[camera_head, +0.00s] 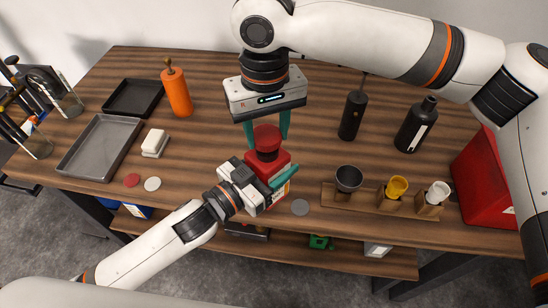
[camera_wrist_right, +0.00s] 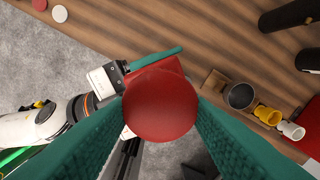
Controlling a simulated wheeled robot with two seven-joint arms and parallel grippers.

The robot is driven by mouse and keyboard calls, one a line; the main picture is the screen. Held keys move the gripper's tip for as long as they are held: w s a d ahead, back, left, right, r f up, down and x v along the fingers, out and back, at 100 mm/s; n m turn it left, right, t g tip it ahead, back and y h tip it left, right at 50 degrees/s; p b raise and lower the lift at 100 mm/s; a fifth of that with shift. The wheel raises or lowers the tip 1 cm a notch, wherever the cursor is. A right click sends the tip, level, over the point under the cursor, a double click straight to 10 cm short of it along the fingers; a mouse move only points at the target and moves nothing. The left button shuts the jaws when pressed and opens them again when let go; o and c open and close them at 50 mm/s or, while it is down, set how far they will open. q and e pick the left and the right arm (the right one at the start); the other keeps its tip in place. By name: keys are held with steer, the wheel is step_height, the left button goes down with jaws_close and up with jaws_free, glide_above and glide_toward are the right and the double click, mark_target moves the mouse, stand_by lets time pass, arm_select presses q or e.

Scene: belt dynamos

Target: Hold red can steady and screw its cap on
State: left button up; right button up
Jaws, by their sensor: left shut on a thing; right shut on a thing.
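The red can (camera_head: 280,161) stands upright near the front middle of the table. My left gripper (camera_head: 274,181) is shut on its body from the front left. The round red cap (camera_head: 266,134) is at the top of the can, over its opening. My right gripper (camera_head: 266,132) comes from above, with its teal fingers shut on the cap's two sides. In the right wrist view the cap (camera_wrist_right: 160,104) is between the fingers and hides most of the can (camera_wrist_right: 158,66). I cannot tell how far the cap is threaded.
Dark bottles (camera_head: 352,115) and an orange bottle (camera_head: 177,92) stand behind. Trays (camera_head: 75,162) are left, a red box (camera_head: 490,180) far right.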

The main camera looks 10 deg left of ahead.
mark_target(264, 135)
steer(key=shift+s, duration=0.15)
stand_by(0.3)
steer(key=shift+f, duration=0.9)
steer(key=shift+f, duration=0.5)
steer(key=shift+f, duration=0.1)
steer(key=m, duration=0.7)
steer(key=shift+a, duration=0.15)
steer(key=m, duration=0.6)
steer(key=shift+a+m, duration=0.1)
steer(key=shift+m, duration=0.3)
steer(key=m, duration=0.4)
steer(key=shift+m, duration=0.3)
steer(key=m, duration=0.4)
steer(key=shift+w, duration=0.25)
